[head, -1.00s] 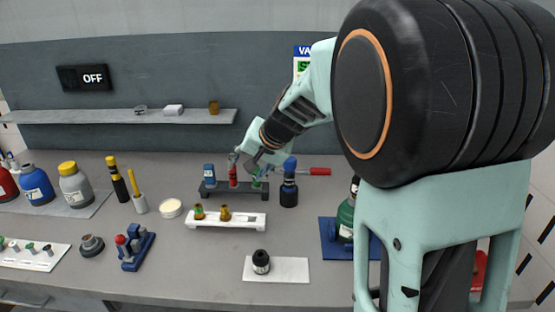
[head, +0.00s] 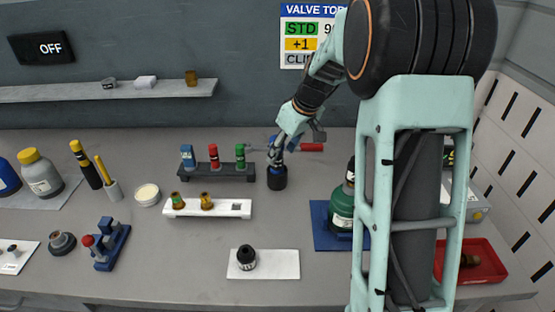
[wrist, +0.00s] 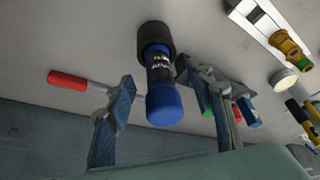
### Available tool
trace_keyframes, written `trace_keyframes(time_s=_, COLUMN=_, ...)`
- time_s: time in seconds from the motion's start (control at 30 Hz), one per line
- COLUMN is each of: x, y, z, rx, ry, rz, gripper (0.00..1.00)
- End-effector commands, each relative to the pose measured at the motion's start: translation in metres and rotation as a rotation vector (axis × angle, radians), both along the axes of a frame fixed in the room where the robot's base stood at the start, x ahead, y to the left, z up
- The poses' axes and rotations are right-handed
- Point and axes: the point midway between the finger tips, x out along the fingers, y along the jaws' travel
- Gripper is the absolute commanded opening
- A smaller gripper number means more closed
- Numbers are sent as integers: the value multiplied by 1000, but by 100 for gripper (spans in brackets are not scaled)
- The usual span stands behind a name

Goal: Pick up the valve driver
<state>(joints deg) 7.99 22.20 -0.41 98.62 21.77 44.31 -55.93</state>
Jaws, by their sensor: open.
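The likely valve driver (head: 277,177) is a dark upright tool with a blue top. It stands on the bench right of the dark rack. In the wrist view the driver (wrist: 162,100) shows a blue rounded end, a black labelled body and a wide black base; the label is too small to read surely. My gripper (head: 288,141) is at the driver's top in the head view and hides part of it. In the wrist view my gripper (wrist: 168,112) is open, one finger on each side of the blue end, with visible gaps and nothing held.
A red-handled tool (head: 311,147) lies behind the driver to the right. The dark rack (head: 217,174) with blue, red and green pieces is close on the left. A white rack (head: 235,208) and a green bottle (head: 342,212) are nearby.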

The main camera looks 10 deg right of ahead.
Motion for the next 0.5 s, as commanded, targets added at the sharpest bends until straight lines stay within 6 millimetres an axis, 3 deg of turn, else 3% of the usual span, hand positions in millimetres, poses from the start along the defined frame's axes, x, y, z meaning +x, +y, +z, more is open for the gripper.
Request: trace_keyframes(time_s=0.5, x=22, y=12, z=-47, rx=0, ry=0, rz=-2, gripper=49)
